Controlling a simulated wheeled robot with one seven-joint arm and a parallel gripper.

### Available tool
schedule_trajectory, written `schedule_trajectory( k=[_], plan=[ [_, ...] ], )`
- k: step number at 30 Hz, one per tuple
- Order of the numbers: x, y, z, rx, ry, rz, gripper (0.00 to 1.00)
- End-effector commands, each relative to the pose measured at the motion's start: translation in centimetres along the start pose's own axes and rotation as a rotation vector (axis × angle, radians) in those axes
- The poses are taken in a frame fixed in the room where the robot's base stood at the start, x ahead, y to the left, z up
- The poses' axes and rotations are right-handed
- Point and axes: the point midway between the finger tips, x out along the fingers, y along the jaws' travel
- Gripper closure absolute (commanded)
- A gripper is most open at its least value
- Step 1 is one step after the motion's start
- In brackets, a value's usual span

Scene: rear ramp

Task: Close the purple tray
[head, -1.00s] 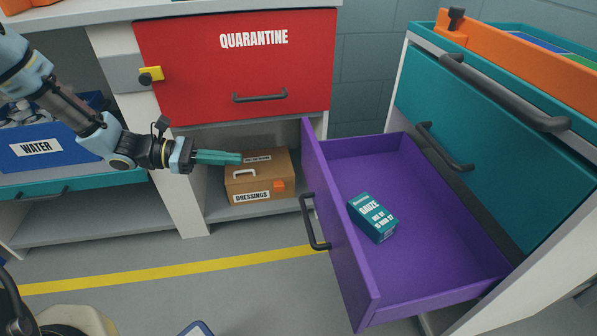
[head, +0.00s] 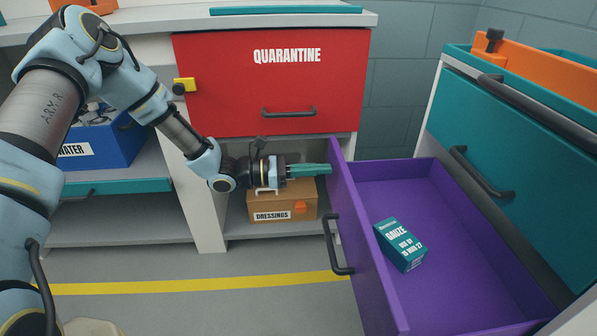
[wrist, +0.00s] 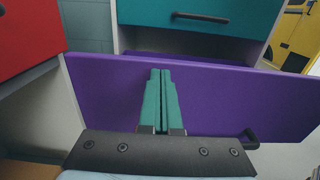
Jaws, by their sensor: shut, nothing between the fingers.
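The purple tray (head: 445,225) is a drawer pulled out of the cabinet at the right in the head view. A teal gauze box (head: 400,245) lies inside it. Its front panel faces left and carries a dark handle (head: 335,245). In the wrist view the purple front panel (wrist: 230,100) spans the picture, with part of the handle (wrist: 248,140) at lower right. My gripper (head: 329,169) is shut and empty, its teal fingers pointing at the panel's far upper part. The fingertips are at or very near the panel; I cannot tell if they touch.
A red quarantine drawer (head: 270,90) is above my gripper. A brown dressings box (head: 260,208) sits on the shelf below it. Open floor (head: 200,315) with a yellow line lies in front.

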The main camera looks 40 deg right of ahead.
Motion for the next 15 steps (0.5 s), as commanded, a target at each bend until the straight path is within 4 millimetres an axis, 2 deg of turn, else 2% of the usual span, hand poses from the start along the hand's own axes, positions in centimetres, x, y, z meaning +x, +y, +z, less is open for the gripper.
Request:
schedule_trajectory(
  k=[6, 15],
  plan=[
    [1.6, 0.0, 0.0, 0.001, 0.0, 0.0, 1.0],
    [1.8, 0.1, 0.0, 0.001, 0.0, 0.001, 1.0]
  ],
)
